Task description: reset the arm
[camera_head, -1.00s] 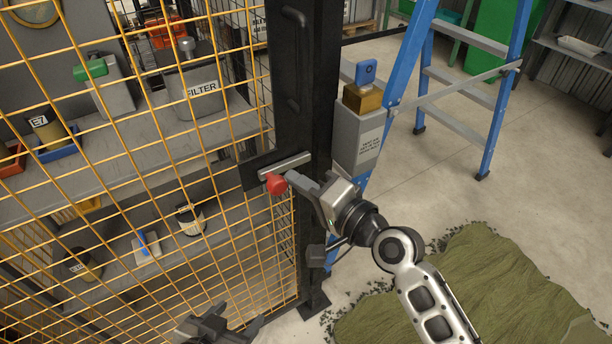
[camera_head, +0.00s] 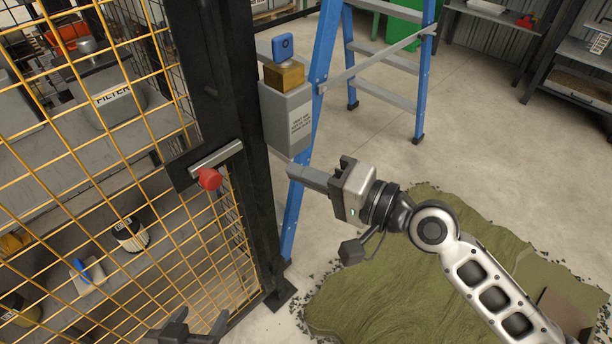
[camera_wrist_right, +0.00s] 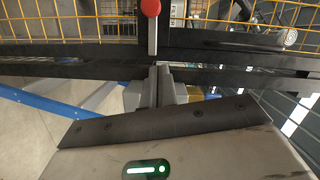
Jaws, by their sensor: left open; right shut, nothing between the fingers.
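My right gripper (camera_head: 298,174) is shut and empty, in the open space right of the black gate post, below the grey lock box. It is apart from the red knob (camera_head: 209,179) on the gate latch. In the right wrist view its shut fingers (camera_wrist_right: 161,72) point toward the black bars, with the red knob (camera_wrist_right: 151,7) beyond them. My left gripper (camera_head: 185,322) shows only partly at the bottom edge of the head view, in front of the yellow mesh, with its fingers apart.
The yellow mesh gate (camera_head: 85,150) and black post (camera_head: 238,120) stand at left. A blue ladder (camera_head: 318,90) stands behind. Green turf (camera_head: 390,285) lies on the floor.

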